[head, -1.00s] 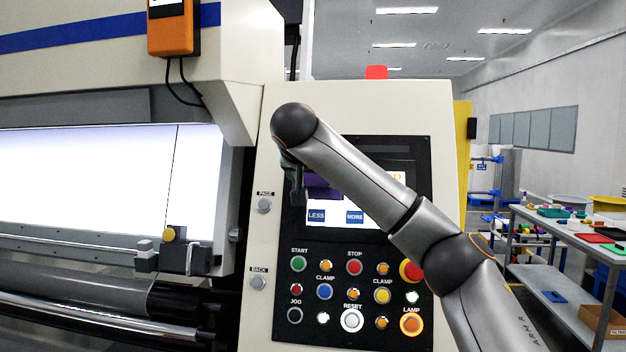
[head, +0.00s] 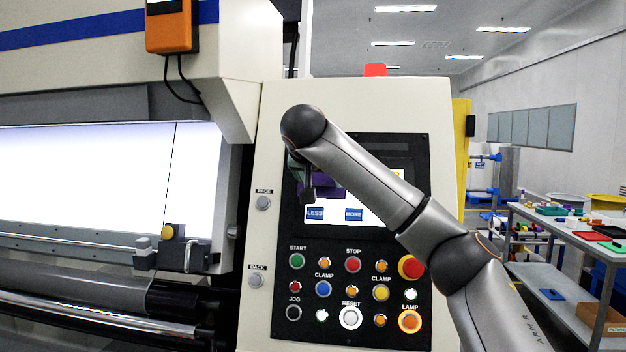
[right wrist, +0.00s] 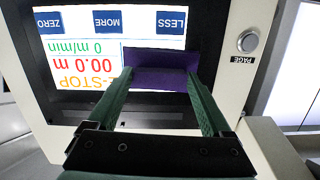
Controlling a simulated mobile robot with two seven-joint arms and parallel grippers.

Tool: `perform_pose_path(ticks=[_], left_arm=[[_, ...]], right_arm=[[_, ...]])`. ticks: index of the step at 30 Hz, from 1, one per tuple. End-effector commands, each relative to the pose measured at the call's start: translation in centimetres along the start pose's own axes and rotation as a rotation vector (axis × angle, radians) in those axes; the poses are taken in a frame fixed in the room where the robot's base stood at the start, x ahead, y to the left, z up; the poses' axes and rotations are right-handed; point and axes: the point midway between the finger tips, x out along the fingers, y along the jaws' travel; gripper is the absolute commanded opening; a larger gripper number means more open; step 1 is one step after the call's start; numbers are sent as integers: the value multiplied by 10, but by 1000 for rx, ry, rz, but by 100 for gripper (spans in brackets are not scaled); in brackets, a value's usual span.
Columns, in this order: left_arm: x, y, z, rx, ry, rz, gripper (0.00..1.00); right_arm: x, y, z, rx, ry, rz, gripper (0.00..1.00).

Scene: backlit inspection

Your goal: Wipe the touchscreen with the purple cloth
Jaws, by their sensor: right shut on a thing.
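The touchscreen (head: 385,213) is lit and set in the black upper part of the control panel; my right arm covers part of it in the head view. It also shows in the right wrist view (right wrist: 70,62), upside down, with blue buttons and coloured text. The purple cloth (right wrist: 160,68) is held between the green fingers of my right gripper (right wrist: 160,85), in front of the screen. In the head view the cloth (head: 322,186) shows partly behind my arm, over the left part of the screen. I cannot tell whether it touches the glass. My left gripper is not in view.
Below the screen are several push buttons, with a red one (head: 411,267) at the right. A PAGE button (right wrist: 247,41) sits beside the screen. A machine with a bright backlit panel (head: 90,180) stands left. A table with trays (head: 592,236) is at the far right.

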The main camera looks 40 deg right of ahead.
Motion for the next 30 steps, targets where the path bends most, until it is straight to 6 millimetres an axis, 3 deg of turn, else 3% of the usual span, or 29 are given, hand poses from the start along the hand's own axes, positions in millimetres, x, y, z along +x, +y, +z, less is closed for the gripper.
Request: perform_pose_path(ticks=[24, 30], left_arm=[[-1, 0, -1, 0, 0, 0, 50], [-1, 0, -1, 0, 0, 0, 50]], right_arm=[[1, 57, -4, 2, 0, 1, 39], [0, 62, -4, 0, -1, 1, 39]])
